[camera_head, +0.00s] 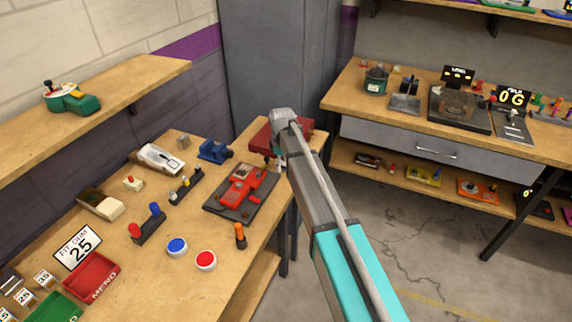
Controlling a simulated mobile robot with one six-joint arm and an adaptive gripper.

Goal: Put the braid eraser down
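My arm reaches up from the bottom right, and its wrist ends over the far right corner of the workbench (215,262). My gripper (279,158) is mostly hidden behind the arm, next to a dark red block-like thing (266,138). I cannot see its fingers clearly, or whether it holds anything. I cannot tell for certain which thing is the braid eraser. A cream block with a dark brown side (101,206) lies on the left of the bench, apart from the gripper.
The bench holds a red device on a dark plate (240,192), a blue vise (214,150), blue (177,247) and red (206,260) buttons, and a red tray (90,277). A second bench (345,100) stands at the back right. Open floor lies between the benches.

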